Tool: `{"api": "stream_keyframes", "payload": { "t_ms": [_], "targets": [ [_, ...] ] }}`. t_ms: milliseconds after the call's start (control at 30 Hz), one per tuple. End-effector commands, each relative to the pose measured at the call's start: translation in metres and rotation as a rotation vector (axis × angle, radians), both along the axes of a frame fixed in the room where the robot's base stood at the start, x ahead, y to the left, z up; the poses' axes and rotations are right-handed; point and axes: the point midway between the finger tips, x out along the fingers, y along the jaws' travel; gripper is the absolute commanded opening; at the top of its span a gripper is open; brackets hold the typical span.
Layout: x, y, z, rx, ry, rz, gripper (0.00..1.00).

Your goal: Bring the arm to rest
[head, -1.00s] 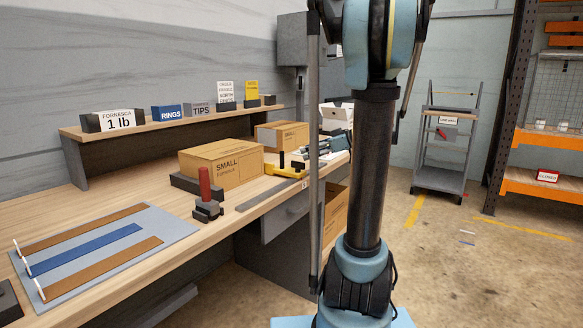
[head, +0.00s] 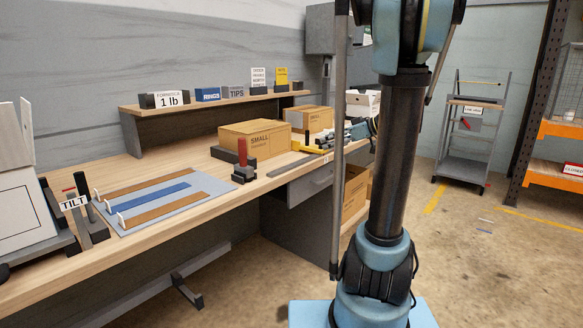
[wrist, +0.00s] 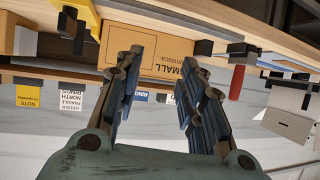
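My arm (head: 398,160) stands upright in the right half of the head view, over its blue base. My gripper (wrist: 162,58) is open in the wrist view, its two dark fingers apart with nothing between them. In the head view, what looks like the gripper's teal body (head: 363,130) shows over the far right end of the workbench, partly behind my arm. The wrist picture is upside down, and a cardboard box (wrist: 160,72) marked SMALL shows beyond the fingers. I cannot tell the gap between gripper and bench.
The workbench (head: 165,235) carries a grey mat with coloured strips (head: 220,185), a red-handled tool (head: 242,155), a SMALL box (head: 255,140) and a TILT sign (head: 74,202). A shelf (head: 190,107) holds signs. A grey cart (head: 470,140) and orange rack (head: 553,180) stand right.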

Motion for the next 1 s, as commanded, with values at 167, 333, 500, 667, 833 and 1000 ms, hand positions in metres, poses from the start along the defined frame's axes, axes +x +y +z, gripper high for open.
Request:
{"api": "stream_keyframes", "payload": {
  "t_ms": [167,333,500,667,833,1000],
  "targets": [
    [-0.018,0.0,-0.009,-0.027,0.08,-0.033,0.36],
    [-0.042,0.01,-0.021,-0.06,0.171,-0.061,0.36],
    [-0.077,0.021,-0.041,-0.114,0.298,-0.111,0.36],
    [-0.122,0.028,-0.069,-0.191,0.452,-0.2,0.36],
    [-0.17,0.027,-0.099,-0.279,0.589,-0.318,0.36],
    [-0.214,0.017,-0.13,-0.365,0.695,-0.46,0.36]
  ]
}}
